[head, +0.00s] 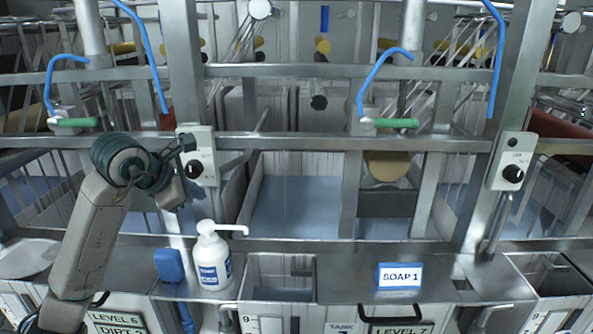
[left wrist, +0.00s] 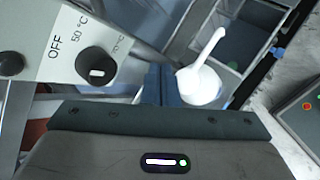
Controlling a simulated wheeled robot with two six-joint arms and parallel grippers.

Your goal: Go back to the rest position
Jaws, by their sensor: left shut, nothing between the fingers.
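My left arm comes in from the left. Its gripper (head: 196,189) is in front of the left temperature control box (head: 203,153), above the white pump bottle (head: 212,262). In the left wrist view the gripper's bluish fingers (left wrist: 160,84) are together with nothing between them. The control box (left wrist: 60,45) with its black knob fills the upper left of that view, and the bottle's white pump top (left wrist: 203,80) is just right of the fingers. I cannot tell whether the gripper touches the box. My right gripper is not in view.
A blue brush-like tool (head: 169,266) is left of the bottle on the metal ledge. A SOAP 1 sign (head: 399,276) stands right. Metal rails (head: 300,142) and tanks with bluish liquid (head: 297,205) lie behind. A second control box (head: 512,160) is at right.

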